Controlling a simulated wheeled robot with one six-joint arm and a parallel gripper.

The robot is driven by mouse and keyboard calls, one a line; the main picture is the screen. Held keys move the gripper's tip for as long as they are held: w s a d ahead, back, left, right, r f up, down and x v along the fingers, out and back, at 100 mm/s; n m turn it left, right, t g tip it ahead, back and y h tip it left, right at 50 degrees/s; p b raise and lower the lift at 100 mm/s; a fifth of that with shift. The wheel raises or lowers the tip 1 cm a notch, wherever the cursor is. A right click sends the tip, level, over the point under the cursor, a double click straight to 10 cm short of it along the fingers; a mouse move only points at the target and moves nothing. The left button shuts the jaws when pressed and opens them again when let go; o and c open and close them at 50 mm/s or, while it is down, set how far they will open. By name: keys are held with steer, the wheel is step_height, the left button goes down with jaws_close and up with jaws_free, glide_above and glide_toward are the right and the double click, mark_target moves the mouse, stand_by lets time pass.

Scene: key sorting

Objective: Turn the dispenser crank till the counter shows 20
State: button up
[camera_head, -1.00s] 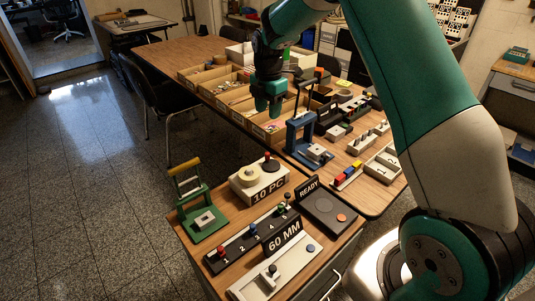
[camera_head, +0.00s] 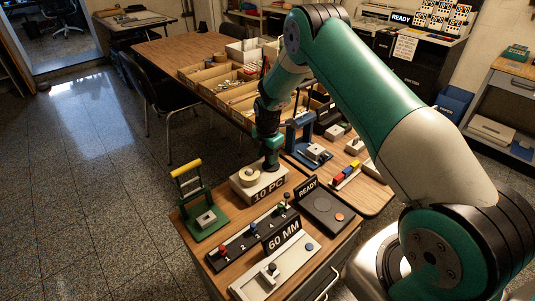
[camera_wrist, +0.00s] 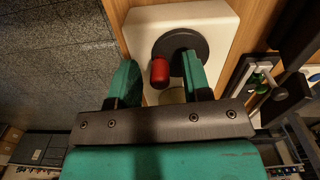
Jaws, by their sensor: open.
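The dispenser (camera_head: 240,188) is a pale box on the near bench, with a cream round part (camera_head: 249,174) on top. Its front label (camera_head: 269,190) reads "10 PC". My gripper (camera_head: 270,166) is over its right side and hides the crank in the head view. In the wrist view the crank is a dark disc (camera_wrist: 184,41) with a red knob (camera_wrist: 160,72) on the pale box (camera_wrist: 216,14). My open gripper (camera_wrist: 158,66) has one green finger on each side of the knob, the right finger nearer. Contact with the knob cannot be told.
A green stand with a yellow handle (camera_head: 186,166) is left of the dispenser. In front are a black lever panel (camera_head: 239,245), a "60 MM" sign (camera_head: 283,238) and a dark "READY" unit (camera_head: 324,214). A blue press (camera_head: 300,132) stands behind, right.

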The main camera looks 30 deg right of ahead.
steer(key=shift+f, duration=0.15)
jaws_close()
steer(key=shift+d+m, duration=0.1)
steer(key=shift+m, duration=0.2)
